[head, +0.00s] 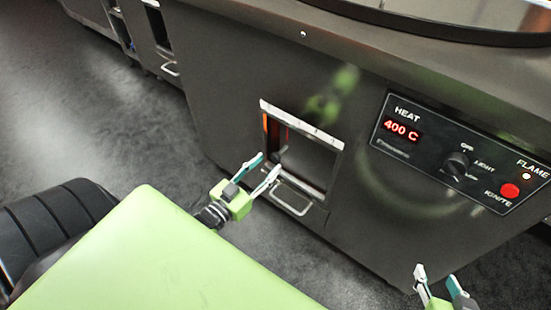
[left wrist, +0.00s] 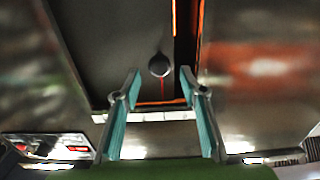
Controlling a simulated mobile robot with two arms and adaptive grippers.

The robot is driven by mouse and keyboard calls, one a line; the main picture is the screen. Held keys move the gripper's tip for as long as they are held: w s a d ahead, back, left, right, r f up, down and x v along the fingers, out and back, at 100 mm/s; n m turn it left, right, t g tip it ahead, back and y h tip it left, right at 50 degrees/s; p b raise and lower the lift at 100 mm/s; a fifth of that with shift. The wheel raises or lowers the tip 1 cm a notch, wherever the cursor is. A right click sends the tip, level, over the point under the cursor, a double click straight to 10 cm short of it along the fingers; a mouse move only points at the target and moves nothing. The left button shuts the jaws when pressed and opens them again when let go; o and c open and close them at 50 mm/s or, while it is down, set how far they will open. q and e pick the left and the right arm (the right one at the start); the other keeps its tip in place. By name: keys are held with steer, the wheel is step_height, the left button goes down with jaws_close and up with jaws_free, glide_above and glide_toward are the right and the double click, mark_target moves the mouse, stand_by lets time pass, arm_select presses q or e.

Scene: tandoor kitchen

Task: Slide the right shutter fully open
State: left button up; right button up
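The shutter (head: 308,163) is a dark panel in a metal frame on the front of the dark oven with the control panel. It has a small round dark knob (left wrist: 160,65), which also shows in the head view (head: 281,155). In the head view a narrow gap with an orange glow (head: 267,132) shows at the frame's left; in the left wrist view it is right of the knob. My left gripper (head: 270,165) is open just in front of the shutter. The knob appears between its fingertips, apart from them. My right gripper (head: 437,275) is open and empty, low at the right.
A metal loop handle (head: 292,197) sticks out below the shutter, near my left gripper. The control panel (head: 460,150) reads 400 C and has a red button. Another unit with a dark opening (head: 158,30) stands at the upper left. Bare dark floor lies between.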

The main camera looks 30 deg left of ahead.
mark_target(274, 159)
arm_select(q)
steer(key=w, duration=0.4)
steer(key=shift+w+d+f+b, duration=0.1)
steer(key=shift+w+d+b, duration=0.1)
steer(key=shift+b, duration=0.2)
steer(key=shift+w, duration=0.3)
arm_select(e)
steer(key=w+a+r+t+y, duration=0.1)
steer(key=w+r+t, duration=0.2)
steer(key=w+r, duration=0.1)
steer(key=shift+a+r, duration=0.35)
steer(key=shift+r, duration=0.1)
arm_select(q)
jaws_close()
